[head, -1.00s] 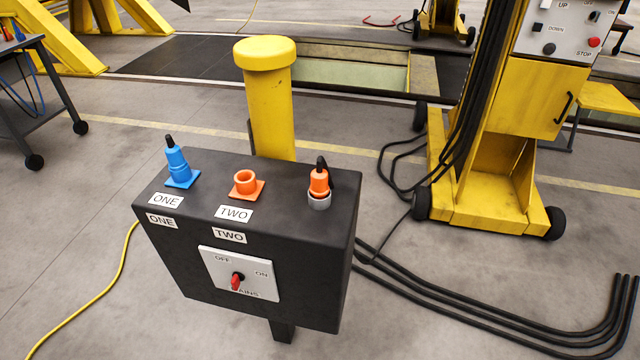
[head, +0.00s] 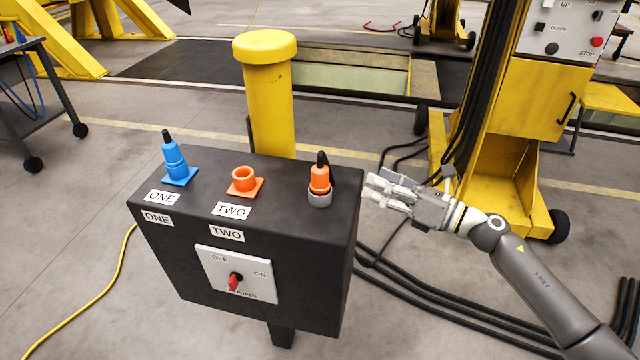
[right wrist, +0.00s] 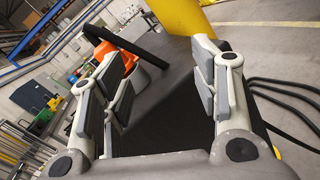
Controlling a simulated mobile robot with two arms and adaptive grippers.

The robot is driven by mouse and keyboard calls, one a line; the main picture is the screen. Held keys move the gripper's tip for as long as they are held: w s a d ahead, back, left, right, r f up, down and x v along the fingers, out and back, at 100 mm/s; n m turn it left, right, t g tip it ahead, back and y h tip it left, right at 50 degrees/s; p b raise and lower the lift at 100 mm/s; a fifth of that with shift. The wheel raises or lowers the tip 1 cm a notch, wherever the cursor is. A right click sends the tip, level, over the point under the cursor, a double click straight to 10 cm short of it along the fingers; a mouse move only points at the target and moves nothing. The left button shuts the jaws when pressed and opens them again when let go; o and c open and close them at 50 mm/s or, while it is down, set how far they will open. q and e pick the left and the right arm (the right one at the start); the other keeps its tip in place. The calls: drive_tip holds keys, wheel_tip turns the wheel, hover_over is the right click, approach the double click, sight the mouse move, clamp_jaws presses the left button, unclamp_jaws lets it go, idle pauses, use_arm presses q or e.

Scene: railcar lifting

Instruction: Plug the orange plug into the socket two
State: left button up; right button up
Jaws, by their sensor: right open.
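The orange plug (head: 319,180) with a black top stands upright in a grey holder (head: 319,199) at the right end of the black box's top. Socket two (head: 244,180) is an open, empty orange ring on a square base, above the labels TWO. My right gripper (head: 371,192) is open and empty, just right of the box and the plug. In the right wrist view the orange plug (right wrist: 128,55) shows beyond the left fingers, partly hidden by them; my right gripper (right wrist: 165,85) has its fingers spread there. My left gripper is not in view.
A blue plug (head: 174,160) stands in socket one at the left of the black box (head: 200,220). A mains switch (head: 236,280) is on its front. A yellow post (head: 269,100) stands behind, and a yellow lifting column (head: 520,110) with black cables stands at right.

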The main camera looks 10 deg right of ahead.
sight(320, 167)
drive_tip(key=a+r+n+g, duration=0.1)
drive_tip(key=a+n, duration=0.1)
drive_tip(key=a+r+n+g+p, duration=0.1)
drive_tip(key=a+r+n, duration=0.1)
drive_tip(key=a, duration=0.1)
drive_tip(key=s+a+r+n+g+y, duration=0.1)
drive_tip(key=a+r+n, duration=0.1)
drive_tip(key=n, duration=0.1)
drive_tip(key=shift+a+p, duration=0.3)
drive_tip(key=shift+p, duration=0.1)
drive_tip(key=p+x, duration=0.1)
drive_tip(key=x, duration=0.1)
drive_tip(key=p+x, duration=0.1)
drive_tip(key=x, duration=0.2)
drive_tip(key=shift+s+a+r+p, duration=0.2)
drive_tip(key=shift+a+p, duration=0.1)
drive_tip(key=shift+a, duration=0.1)
drive_tip(key=shift+w+a+f, duration=0.1)
drive_tip(key=shift+f, duration=0.05)
drive_tip(key=shift+c, duration=0.9)
drive_tip(key=c, duration=1)
